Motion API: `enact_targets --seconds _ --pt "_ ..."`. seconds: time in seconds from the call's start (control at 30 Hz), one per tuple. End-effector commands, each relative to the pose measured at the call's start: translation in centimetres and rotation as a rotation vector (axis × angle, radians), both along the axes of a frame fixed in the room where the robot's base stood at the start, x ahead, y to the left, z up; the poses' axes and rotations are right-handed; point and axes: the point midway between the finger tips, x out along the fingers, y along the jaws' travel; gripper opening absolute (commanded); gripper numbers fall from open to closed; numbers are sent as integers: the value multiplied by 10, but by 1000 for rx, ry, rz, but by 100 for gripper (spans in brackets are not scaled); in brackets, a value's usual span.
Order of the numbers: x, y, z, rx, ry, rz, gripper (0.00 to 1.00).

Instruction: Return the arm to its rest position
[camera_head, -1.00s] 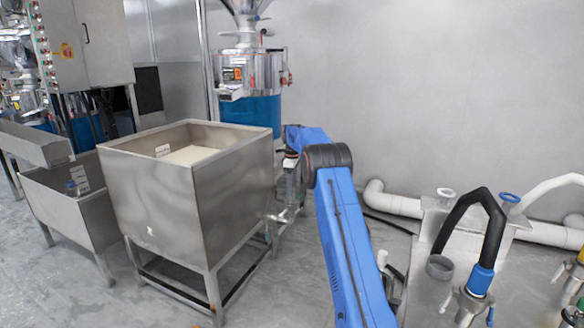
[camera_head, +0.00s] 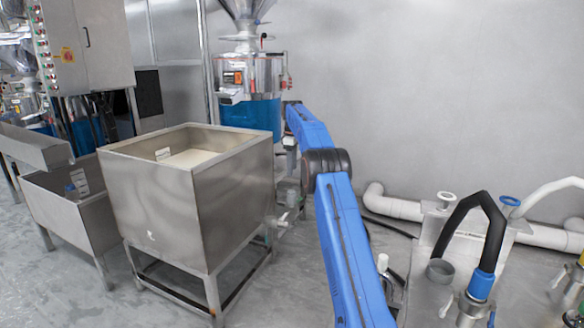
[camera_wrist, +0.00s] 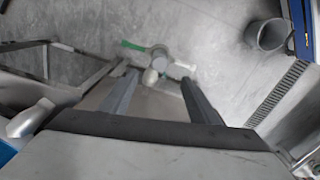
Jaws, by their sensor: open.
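My blue arm (camera_head: 340,225) reaches away from the camera in the head view, its elbow bent near the middle. Its far end is beside the right side of the steel bin (camera_head: 190,205); my gripper there is small and partly unclear. In the wrist view my gripper (camera_wrist: 158,76) shows two dark fingers spread apart with nothing held between them. Beyond the fingertips is a pipe fitting (camera_wrist: 157,60) with a green handle, apart from the fingers as far as I can tell.
A grinder (camera_head: 248,85) with a blue lower part stands behind the bin. A lower steel trough (camera_head: 75,205) is at left. The wall behind is bare.

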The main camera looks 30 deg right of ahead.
Motion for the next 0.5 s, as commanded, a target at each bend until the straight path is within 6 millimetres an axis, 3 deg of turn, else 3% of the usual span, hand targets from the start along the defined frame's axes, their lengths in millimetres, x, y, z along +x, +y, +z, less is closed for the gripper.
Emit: enact_targets --seconds 0.33,0.5 --pt "0 0 1 0 -1 -1 56" --pt "-10 11 18 -4 -14 -20 56"
